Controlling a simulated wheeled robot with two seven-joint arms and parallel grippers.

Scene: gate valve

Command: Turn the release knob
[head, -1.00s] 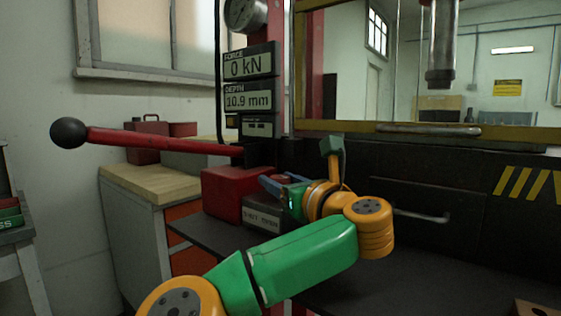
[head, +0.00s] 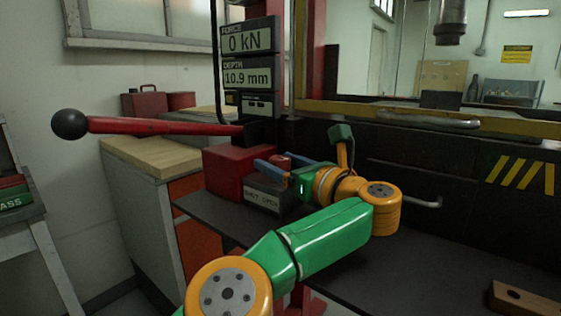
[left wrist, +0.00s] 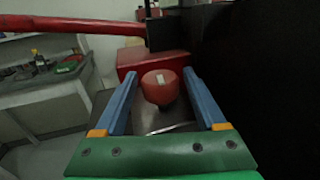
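The release knob is a round red knob with a pale mark on its top, seen in the left wrist view (left wrist: 160,88) and partly in the head view (head: 281,161). It sits on a grey block (head: 267,196) with a label I cannot fully read, in front of a red box (head: 236,170). My left gripper (head: 275,162) has its blue fingers apart, one on each side of the knob. In the left wrist view the gripper (left wrist: 161,73) shows gaps between both fingers and the knob. My right gripper is not in view.
A red lever (head: 160,127) with a black ball end reaches left above the red box. Force and depth displays (head: 248,57) stand behind it. A dark bench top (head: 340,270) lies below my arm. A wooden block (head: 518,300) is at lower right.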

